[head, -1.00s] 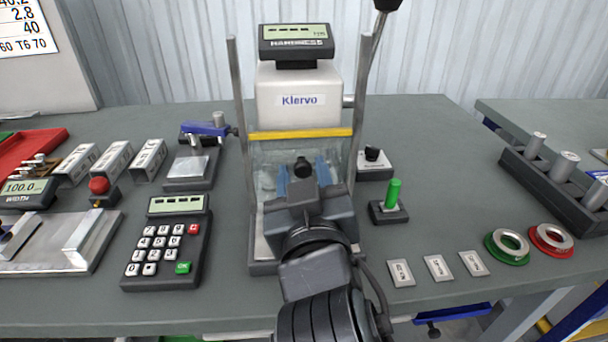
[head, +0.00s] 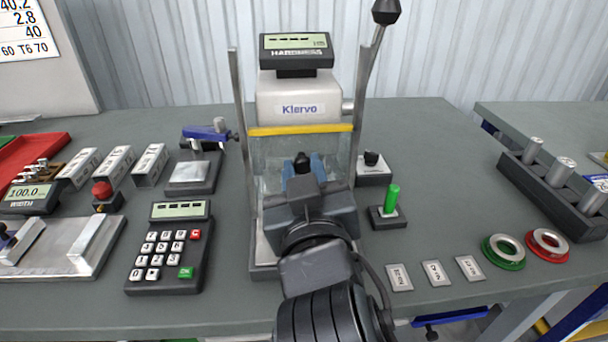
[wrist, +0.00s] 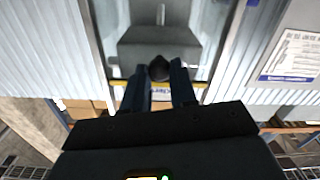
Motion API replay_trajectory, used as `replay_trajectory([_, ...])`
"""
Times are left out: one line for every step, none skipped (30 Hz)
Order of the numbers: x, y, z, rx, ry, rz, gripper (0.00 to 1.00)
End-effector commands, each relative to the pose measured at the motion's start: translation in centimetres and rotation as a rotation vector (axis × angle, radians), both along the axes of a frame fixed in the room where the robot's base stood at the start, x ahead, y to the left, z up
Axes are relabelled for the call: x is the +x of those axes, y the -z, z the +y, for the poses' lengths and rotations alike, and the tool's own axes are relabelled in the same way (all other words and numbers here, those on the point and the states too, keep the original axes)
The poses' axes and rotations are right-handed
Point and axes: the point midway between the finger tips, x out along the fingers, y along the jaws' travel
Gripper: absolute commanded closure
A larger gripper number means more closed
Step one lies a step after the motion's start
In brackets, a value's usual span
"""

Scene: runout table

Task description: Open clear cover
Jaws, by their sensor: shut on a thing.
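The clear cover (head: 270,158) with a yellow top strip (head: 300,130) stands between two metal posts at the front of the white Klervo hardness tester (head: 298,100). My gripper (head: 303,172) is in front of the cover, shut on its black knob (head: 302,161). In the wrist view the knob (wrist: 159,68) sits between the two blue-grey fingers of my gripper (wrist: 159,82). My gripper and wrist hide the lower middle of the cover and most of what is behind it.
A lever (head: 377,50) rises right of the tester. Bare tabletop (head: 430,150) shows at the back right.

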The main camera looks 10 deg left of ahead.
Motion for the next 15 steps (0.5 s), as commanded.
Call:
replay_trajectory([0.0, -2.0, 0.0, 0.003, 0.000, -0.002, 1.00])
replay_trajectory([0.0, -2.6, 0.0, 0.002, 0.000, -0.003, 1.00])
replay_trajectory([0.0, -3.4, 0.0, 0.002, 0.000, -0.003, 1.00])
replay_trajectory([0.0, -4.0, 0.0, 0.003, 0.002, -0.002, 1.00])
replay_trajectory([0.1, -4.5, 0.0, 0.003, 0.002, -0.002, 1.00])
replay_trajectory([0.0, -5.3, 0.0, 0.003, 0.001, -0.003, 1.00])
replay_trajectory([0.0, -5.9, 0.0, 0.002, 0.000, -0.003, 1.00])
replay_trajectory([0.0, -6.4, 0.0, 0.002, 0.000, -0.003, 1.00])
replay_trajectory([0.0, -7.2, 0.0, 0.002, 0.002, -0.002, 1.00])
replay_trajectory([0.1, -7.7, -0.1, 0.002, 0.002, -0.002, 1.00])
replay_trajectory([0.0, -8.2, -0.1, 0.002, 0.002, -0.002, 1.00])
replay_trajectory([0.0, -8.9, 0.0, 0.002, 0.000, -0.003, 1.00])
replay_trajectory([0.0, -9.3, 0.0, 0.002, 0.000, -0.004, 1.00])
replay_trajectory([0.0, -9.7, 0.0, 0.002, -0.001, -0.003, 1.00])
replay_trajectory([0.0, -10.1, 0.0, 0.002, -0.001, -0.003, 1.00])
